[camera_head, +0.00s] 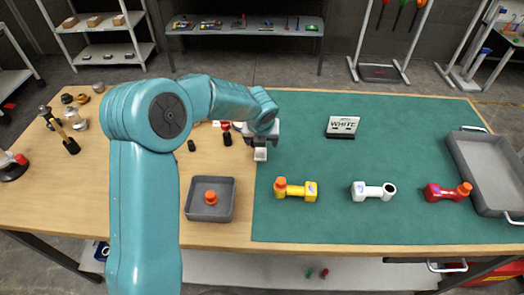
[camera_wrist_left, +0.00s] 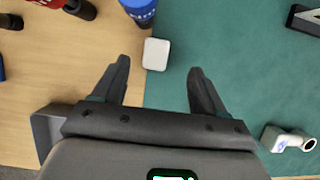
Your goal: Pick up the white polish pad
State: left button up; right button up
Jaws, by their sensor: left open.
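The white polish pad (camera_head: 260,154) is a small pale block on the table, at the left edge of the green mat (camera_head: 390,120). In the left wrist view the pad (camera_wrist_left: 156,54) lies just beyond the fingertips, about centred between them. My left gripper (camera_wrist_left: 159,70) is open and empty, with its fingers apart and not touching the pad. In the head view my left gripper (camera_head: 261,143) is right by the pad and partly hides it. A sign reading "WHITE" (camera_head: 342,126) stands on the mat. My right gripper is not in view.
A small grey tray (camera_head: 228,188) holds an orange knob. Yellow (camera_head: 297,190), white (camera_head: 372,191) and red (camera_head: 447,192) fittings sit along the mat's front. A large grey tray (camera_head: 462,156) is at right. A blue can (camera_wrist_left: 140,8) stands close to the pad.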

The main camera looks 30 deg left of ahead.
aim_at(261, 149)
pick_arm(q)
jog(key=shift+a+f, duration=0.3)
jog(key=shift+f, duration=0.25)
jog(key=shift+w+f, duration=0.3)
jog(key=shift+f, duration=0.25)
jog(key=x, duration=0.4)
jog(key=shift+s+a+f+p, duration=0.2)
jog(key=shift+a+f+p, duration=0.05)
jog(key=shift+f+p, duration=0.1)
jog(key=shift+w+d+f, duration=0.15)
jog(key=shift+w+f, duration=0.05)
jog(key=shift+s, duration=0.15)
jog(key=c, duration=1)
jog(key=shift+c, duration=0.7)
